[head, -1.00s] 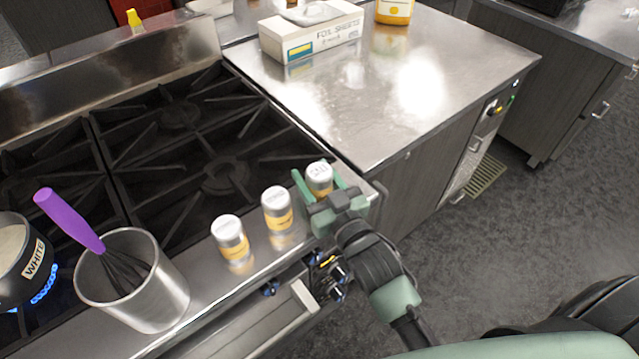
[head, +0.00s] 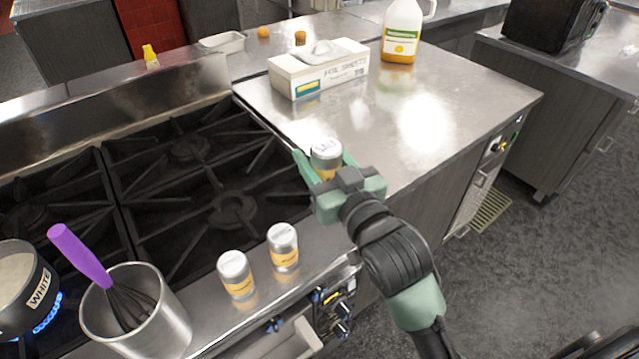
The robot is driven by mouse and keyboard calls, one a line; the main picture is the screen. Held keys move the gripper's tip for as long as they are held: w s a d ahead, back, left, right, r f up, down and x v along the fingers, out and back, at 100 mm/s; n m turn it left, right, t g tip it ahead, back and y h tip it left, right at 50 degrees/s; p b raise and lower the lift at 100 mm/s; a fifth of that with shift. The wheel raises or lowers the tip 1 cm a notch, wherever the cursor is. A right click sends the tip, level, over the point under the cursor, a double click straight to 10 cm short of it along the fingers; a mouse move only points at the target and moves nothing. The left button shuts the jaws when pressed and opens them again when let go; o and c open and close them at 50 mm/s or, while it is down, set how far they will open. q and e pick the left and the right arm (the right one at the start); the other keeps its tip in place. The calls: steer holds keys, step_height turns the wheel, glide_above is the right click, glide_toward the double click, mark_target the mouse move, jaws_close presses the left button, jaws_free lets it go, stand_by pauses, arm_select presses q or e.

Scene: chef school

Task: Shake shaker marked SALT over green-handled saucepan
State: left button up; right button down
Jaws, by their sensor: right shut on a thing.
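My right gripper (head: 328,164) is shut on a shaker (head: 325,148) with a silver lid and a yellow-orange band. It holds the shaker upright above the stove's front right corner. The lid's marking is small and hard to read, but looks like SALT. Two similar shakers (head: 236,275) and (head: 283,248) stand on the stove's front ledge. A pan (head: 20,290) marked WHITE, with pale contents, sits over a blue flame at the left edge. Its handle is out of view, so I cannot tell its colour. My left gripper is not in view.
A metal container (head: 150,325) with a purple-handled whisk (head: 80,255) stands between the pan and the shakers. The right burner grates (head: 225,210) are empty. A foil sheets box (head: 320,70) and a jug (head: 402,30) stand on the steel counter (head: 440,95).

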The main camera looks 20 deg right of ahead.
step_height(320, 180, up, 5)
steer(key=shift+r+p, duration=0.15)
steer(key=shift+p, duration=0.35)
step_height(320, 180, up, 5)
steer(key=p, duration=0.5)
steer(key=shift+f, duration=0.2)
